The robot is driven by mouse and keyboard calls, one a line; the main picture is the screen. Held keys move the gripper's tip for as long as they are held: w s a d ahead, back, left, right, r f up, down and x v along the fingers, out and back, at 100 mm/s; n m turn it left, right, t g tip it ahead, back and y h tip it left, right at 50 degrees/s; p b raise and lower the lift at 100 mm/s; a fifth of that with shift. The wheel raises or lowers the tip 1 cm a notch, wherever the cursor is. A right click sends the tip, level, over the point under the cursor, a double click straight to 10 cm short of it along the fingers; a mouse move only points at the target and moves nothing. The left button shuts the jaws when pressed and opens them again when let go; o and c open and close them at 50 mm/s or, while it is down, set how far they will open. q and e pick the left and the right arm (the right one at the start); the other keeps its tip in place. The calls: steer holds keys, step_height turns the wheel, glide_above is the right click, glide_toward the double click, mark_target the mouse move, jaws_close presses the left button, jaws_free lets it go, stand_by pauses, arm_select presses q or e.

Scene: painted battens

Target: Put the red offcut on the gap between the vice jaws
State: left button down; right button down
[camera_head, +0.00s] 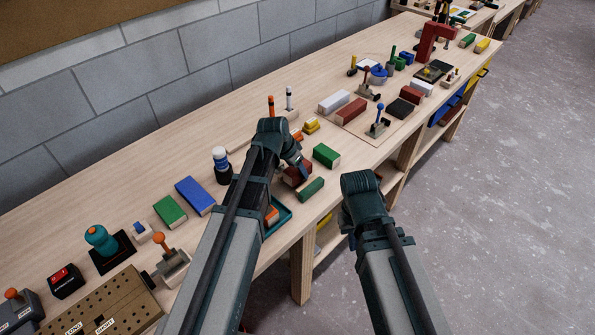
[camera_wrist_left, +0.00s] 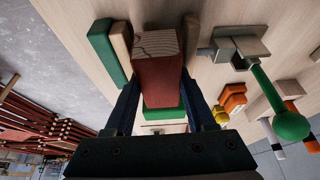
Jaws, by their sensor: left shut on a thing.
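The red offcut (camera_wrist_left: 158,80), a block with a pale end-grain face, is in my left gripper (camera_wrist_left: 160,107). In the left wrist view a dark finger lies on each side of it. In the head view my left gripper (camera_head: 300,168) is over the bench near its front edge, and the red offcut (camera_head: 293,181) shows partly behind the arm. I cannot tell whether it touches anything below.
Green blocks (camera_head: 326,155) (camera_head: 311,188) lie close to my left gripper. In the wrist view a metal fitting with a green ball handle (camera_wrist_left: 291,125) and a yellow-orange piece (camera_wrist_left: 234,98) are close by. A blue block (camera_head: 195,195) lies further left. The floor (camera_head: 490,190) is clear.

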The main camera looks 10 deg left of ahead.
arm_select(q)
steer(key=shift+f+b, duration=0.4)
steer(key=shift+b, duration=0.05)
steer(key=shift+s, duration=0.1)
